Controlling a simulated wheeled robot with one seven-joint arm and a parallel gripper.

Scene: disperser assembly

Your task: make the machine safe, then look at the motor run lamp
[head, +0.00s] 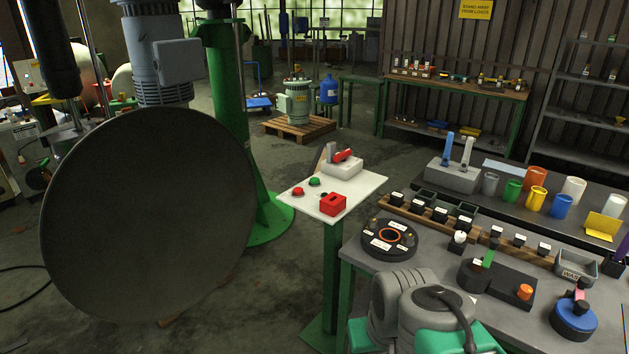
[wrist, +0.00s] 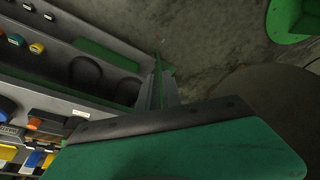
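A white control panel (head: 358,193) tops a green post left of the workbench. On it are a red button (head: 298,191), a green button (head: 314,181), a small dark green round piece (head: 323,195) partly behind a red block (head: 334,204), and a pale switch box (head: 342,167) with a red handle (head: 344,155). Which piece is the motor run lamp, and whether it is lit, I cannot tell. My gripper's broad green part with a dark edge (wrist: 185,140) fills the lower wrist view.
The workbench (head: 510,320) at the right holds a round black fixture (head: 390,238), several labelled blocks, cups and a blue-based part (head: 574,318). A large dark disc (head: 150,215) and green column (head: 228,100) stand left of the panel. Floor lies open behind the panel.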

